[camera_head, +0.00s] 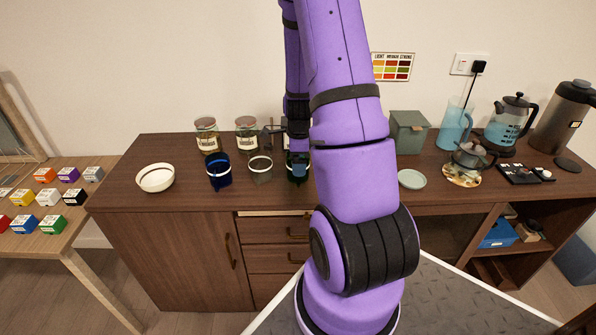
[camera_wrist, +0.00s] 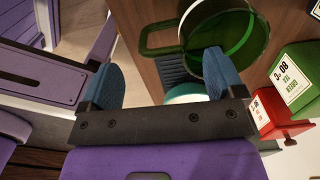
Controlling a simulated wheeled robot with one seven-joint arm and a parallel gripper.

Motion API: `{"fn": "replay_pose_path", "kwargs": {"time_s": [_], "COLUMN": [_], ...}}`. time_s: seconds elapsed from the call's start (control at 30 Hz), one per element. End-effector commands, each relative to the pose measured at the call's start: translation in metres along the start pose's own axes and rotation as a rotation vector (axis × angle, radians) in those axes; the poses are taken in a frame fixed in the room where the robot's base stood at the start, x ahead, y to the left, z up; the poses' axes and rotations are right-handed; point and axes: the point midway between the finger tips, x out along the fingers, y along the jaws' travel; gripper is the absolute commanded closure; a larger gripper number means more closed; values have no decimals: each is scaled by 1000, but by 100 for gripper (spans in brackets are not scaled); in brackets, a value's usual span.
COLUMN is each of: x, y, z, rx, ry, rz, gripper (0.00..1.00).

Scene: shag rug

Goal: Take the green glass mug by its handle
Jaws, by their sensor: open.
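The green glass mug (camera_wrist: 235,50) is at the upper right of the wrist view, seen into its round mouth, with its handle (camera_wrist: 160,38) pointing left. My gripper (camera_wrist: 160,82) is open and empty, its two blue fingertips apart. The handle lies beyond the gap between the fingers. The right fingertip overlaps the mug's near edge in the picture; I cannot tell if they touch. In the head view my gripper (camera_head: 298,166) is over the cabinet top, and a dark green mug (camera_head: 297,177) shows partly behind it.
A blue mug (camera_head: 219,173) and a grey-green glass mug (camera_head: 260,170) stand left of my gripper, with jars (camera_head: 207,136) behind. A green box (camera_wrist: 295,80) and red box (camera_wrist: 270,112) stand close right of the mug in the wrist view. My arm hides the cabinet's middle.

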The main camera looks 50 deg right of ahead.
Motion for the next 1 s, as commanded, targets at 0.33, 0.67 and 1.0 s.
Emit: {"fn": "replay_pose_path", "kwargs": {"time_s": [0.33, 0.67, 1.0], "x": [41, 45, 45], "y": [-1, -1, -1], "z": [2, 2, 2], "rx": [1, 0, 0], "ry": [0, 0, 0], "rz": [3, -1, -1], "gripper": [12, 12, 69]}}
